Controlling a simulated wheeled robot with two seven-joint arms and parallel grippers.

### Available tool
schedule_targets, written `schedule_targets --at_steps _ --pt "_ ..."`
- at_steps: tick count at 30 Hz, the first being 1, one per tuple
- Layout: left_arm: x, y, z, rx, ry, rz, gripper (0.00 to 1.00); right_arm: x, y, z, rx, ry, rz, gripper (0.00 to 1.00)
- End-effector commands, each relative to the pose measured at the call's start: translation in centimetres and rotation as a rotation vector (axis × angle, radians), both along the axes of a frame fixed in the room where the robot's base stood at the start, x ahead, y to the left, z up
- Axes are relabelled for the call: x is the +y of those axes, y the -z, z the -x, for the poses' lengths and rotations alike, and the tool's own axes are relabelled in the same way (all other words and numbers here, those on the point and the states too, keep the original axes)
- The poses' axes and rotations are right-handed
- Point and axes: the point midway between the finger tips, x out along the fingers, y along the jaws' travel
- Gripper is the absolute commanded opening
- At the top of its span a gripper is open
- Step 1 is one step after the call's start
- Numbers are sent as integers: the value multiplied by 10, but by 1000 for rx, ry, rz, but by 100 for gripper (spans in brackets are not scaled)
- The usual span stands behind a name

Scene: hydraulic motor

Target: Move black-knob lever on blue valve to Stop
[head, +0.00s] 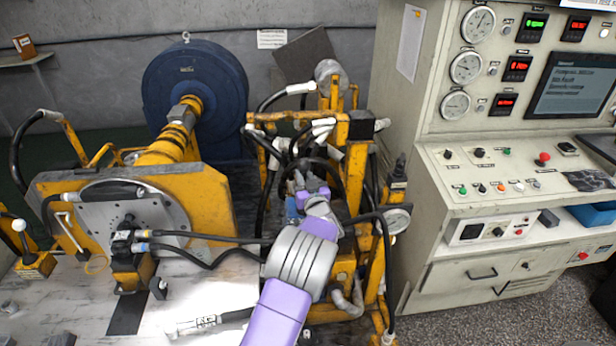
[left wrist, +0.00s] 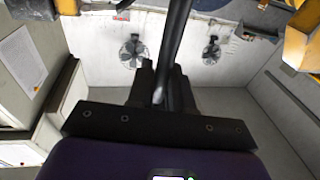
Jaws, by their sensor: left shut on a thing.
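My left arm reaches up from the bottom of the head view to the yellow-framed valve unit. My left gripper (head: 301,178) is at the hoses in the middle of that unit, and its fingertips are hard to make out there. A small blue part (head: 291,208), likely the blue valve, shows beside my wrist; the rest is hidden by my arm. In the left wrist view, my black fingers (left wrist: 164,90) are shut on a dark rod (left wrist: 178,35), which appears to be the lever. The black knob and the Stop marking cannot be made out. My right gripper is not in view.
Black hoses with white fittings and yellow frame posts (head: 362,160) crowd around my left gripper. A grey control console (head: 430,160) stands close on the right. A yellow motor stand (head: 200,190) with a large dark blue wheel (head: 195,90) is on the left.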

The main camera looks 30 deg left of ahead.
Motion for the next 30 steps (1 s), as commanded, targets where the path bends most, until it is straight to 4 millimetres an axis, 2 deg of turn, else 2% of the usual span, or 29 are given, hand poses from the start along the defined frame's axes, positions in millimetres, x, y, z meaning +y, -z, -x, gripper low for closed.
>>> schedule_targets --at_steps 5,6,9,10,20,30 --pt "-1 1 0 2 2 3 0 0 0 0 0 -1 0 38" --pt "-1 1 0 2 2 3 22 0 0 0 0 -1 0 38" --pt "-1 1 0 2 3 3 37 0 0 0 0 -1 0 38" --pt "-1 1 0 2 3 3 39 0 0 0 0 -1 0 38" --pt "-3 1 2 1 2 3 39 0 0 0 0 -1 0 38" --pt "-36 5 37 3 5 4 39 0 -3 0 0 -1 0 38"
